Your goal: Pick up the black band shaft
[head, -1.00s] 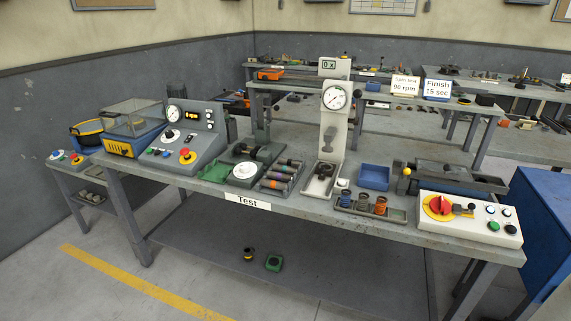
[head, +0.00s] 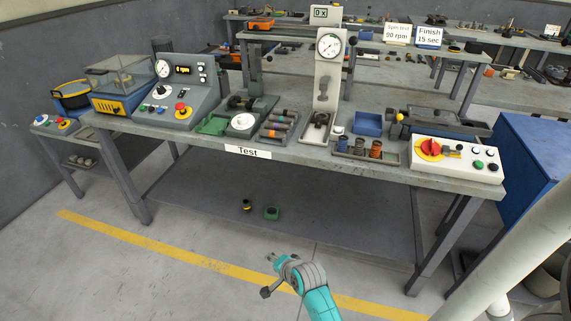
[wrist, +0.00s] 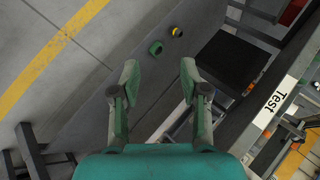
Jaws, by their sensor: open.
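Several short shafts with coloured bands lie side by side in a tray (head: 263,137) on the Test bench, left of the white press column. Orange and greenish bands show; I cannot single out the black band shaft at this size. My gripper (head: 271,257) is low in front of the bench in the head view, well apart from the tray. In the wrist view my gripper (wrist: 160,70) has its two fingers spread with nothing between them. The shaft tray cannot be made out in the wrist view.
The bench front edge carries a Test label (head: 248,152). The white press column (head: 327,85) stands right of the shafts, and a dial stand (head: 242,122) is left. A green part (head: 271,213) and a yellow-black part (head: 247,205) sit on the lower shelf. Floor in front is clear.

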